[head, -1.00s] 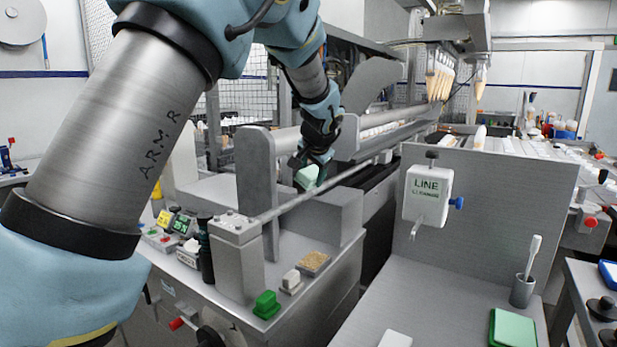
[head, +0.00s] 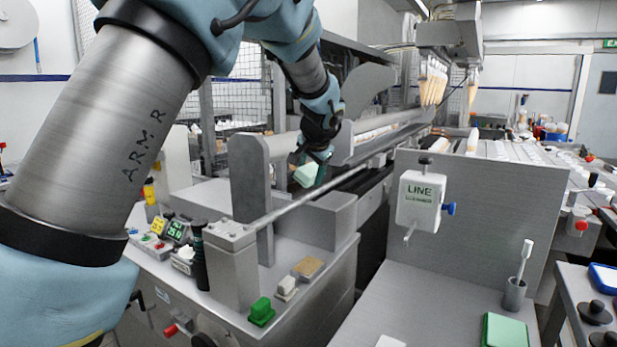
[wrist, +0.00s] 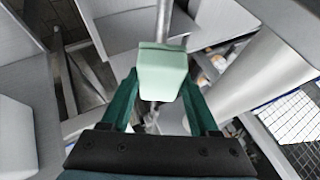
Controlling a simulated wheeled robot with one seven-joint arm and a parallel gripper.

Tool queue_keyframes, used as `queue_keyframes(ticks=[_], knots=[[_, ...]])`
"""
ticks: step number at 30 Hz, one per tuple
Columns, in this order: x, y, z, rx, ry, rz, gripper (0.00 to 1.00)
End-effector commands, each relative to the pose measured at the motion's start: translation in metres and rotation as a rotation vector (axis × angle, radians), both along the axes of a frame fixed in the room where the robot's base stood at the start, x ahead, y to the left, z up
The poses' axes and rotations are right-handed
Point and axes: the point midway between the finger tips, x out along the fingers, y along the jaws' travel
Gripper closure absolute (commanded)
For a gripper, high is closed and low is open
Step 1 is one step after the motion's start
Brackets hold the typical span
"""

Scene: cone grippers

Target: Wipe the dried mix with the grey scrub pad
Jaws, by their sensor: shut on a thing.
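My gripper (head: 316,158) is shut on a pale green block (head: 307,175), held in the air by the metal rail of the machine. In the wrist view the block (wrist: 161,75) sits between the two dark green fingers of my gripper (wrist: 163,100). A grey-white pad with a raised grip (head: 287,287), perhaps the grey scrub pad, stands on the machine's front ledge, apart from my gripper. A tan, grainy rectangle (head: 307,268) lies just behind it. I cannot tell whether this is the dried mix.
A green block with a grip (head: 261,312) stands at the ledge's front edge. A metal post (head: 232,265) and rail (head: 310,205) stand close to my arm. A grey panel carries a LINE box (head: 421,200). A brush in a cup (head: 515,293) and green pad (head: 505,330) are at right.

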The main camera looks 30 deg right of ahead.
Motion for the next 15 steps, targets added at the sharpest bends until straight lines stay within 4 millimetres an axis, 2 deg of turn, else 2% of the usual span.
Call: queue_keyframes(ticks=[8, 15], knots=[[0.001, 0.000, -0.002, 0.000, 0.000, 0.000, 0.91], [0.006, 0.004, -0.015, 0.000, 0.000, 0.000, 0.91]])
